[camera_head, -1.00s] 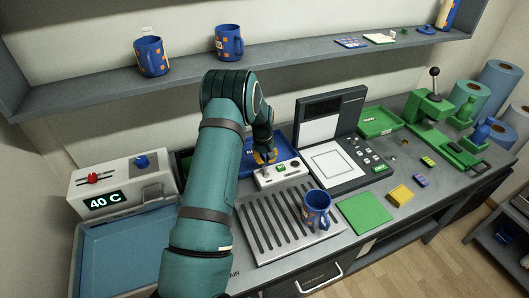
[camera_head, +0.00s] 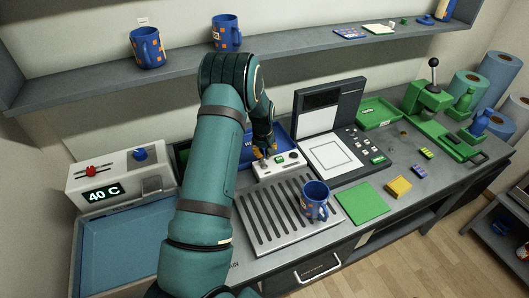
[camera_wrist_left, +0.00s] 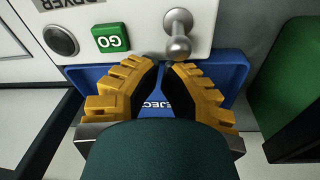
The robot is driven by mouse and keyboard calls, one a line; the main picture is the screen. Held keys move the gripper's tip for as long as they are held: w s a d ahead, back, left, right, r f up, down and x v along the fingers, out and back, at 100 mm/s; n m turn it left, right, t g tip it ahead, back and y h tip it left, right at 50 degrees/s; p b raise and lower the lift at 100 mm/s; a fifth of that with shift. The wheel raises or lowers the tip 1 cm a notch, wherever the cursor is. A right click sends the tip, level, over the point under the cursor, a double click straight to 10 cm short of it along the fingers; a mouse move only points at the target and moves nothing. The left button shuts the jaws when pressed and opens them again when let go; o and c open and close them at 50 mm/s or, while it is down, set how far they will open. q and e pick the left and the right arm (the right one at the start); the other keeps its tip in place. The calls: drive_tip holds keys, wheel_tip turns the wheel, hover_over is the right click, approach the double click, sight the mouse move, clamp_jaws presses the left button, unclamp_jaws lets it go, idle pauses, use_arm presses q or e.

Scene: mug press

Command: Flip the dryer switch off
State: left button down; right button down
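The dryer box (camera_head: 279,166) is a small white panel on the counter behind the slotted rack. In the left wrist view it shows an upside-down DRYER label, a green GO button (camera_wrist_left: 111,38), a dark round knob (camera_wrist_left: 60,40) and a metal toggle switch (camera_wrist_left: 178,35). The toggle's ball end points toward my fingers. My left gripper (camera_wrist_left: 163,68) is at the box's back edge, with its yellow fingertips close together just short of the toggle's ball. Nothing shows between them, and contact with the toggle cannot be told. My right gripper is out of view.
A blue REJECT tray (camera_wrist_left: 228,68) lies behind the box. A blue mug (camera_head: 315,198) stands on the slotted rack (camera_head: 262,222) in front. A black-and-white press station (camera_head: 330,155) stands close on the right. The shelf (camera_head: 295,50) with mugs runs above.

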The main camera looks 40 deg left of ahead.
use_arm(q)
drive_tip(key=shift+s+d+r+t+y, duration=0.1)
drive_tip(key=shift+d+r+t+y, duration=0.15)
drive_tip(key=shift+t+y, duration=0.25)
drive_tip(key=shift+s+d+r+y+b, duration=0.1)
drive_tip(key=shift+d+y+b, duration=0.1)
drive_tip(key=shift+y+b, duration=0.25)
drive_tip(key=shift+s+d+r, duration=0.2)
drive_tip(key=shift+d+r, duration=0.05)
drive_tip(key=shift+d, duration=0.1)
drive_tip(key=shift+r+p, duration=0.5)
drive_tip(key=shift+r, duration=0.3)
